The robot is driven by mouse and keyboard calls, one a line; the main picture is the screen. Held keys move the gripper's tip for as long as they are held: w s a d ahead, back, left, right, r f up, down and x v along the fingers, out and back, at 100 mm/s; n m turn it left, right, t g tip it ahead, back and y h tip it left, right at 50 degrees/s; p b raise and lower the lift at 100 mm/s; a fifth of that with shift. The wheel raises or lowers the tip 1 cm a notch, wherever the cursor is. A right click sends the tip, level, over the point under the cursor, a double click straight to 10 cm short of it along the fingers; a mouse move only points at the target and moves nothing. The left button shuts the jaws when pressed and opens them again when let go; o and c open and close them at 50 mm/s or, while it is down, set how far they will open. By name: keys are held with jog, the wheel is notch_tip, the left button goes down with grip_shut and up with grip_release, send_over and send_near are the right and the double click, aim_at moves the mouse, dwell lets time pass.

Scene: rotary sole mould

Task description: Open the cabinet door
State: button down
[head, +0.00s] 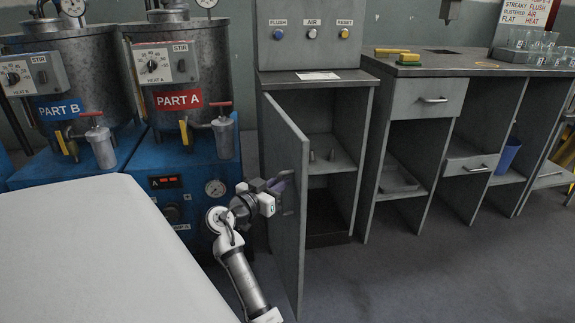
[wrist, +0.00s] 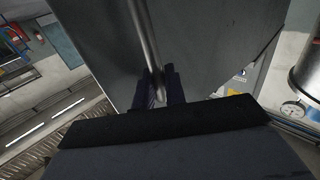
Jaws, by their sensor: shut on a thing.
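The cabinet (head: 319,90) stands below the panel with the FLUSH, AIR and RESET buttons. Its grey door (head: 291,215) is hinged on the left side and stands swung wide open toward me. My gripper (head: 279,187) is at the outer left face of the door. In the wrist view, its dark fingers (wrist: 156,88) are shut around the bar handle (wrist: 149,40) on the door's face. The handle is mostly hidden in the head view.
Blue machines with PART B (head: 60,109) and PART A (head: 179,99) tanks stand left, close to my arm. A bench with drawers (head: 428,99) and open bays stands right. A white surface (head: 95,250) fills the lower left. The floor (head: 400,270) right of the door is clear.

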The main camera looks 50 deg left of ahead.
jog(key=shift+s+a+r, duration=0.1)
jog(key=shift+a+r, duration=0.1)
jog(key=shift+a, duration=0.05)
jog(key=c, duration=1.5)
grip_release()
jog(key=shift+a+f, duration=0.1)
jog(key=shift+f, duration=0.05)
jog(key=shift+c, duration=0.2)
jog(key=v, duration=0.7)
jog(key=shift+s, duration=0.25)
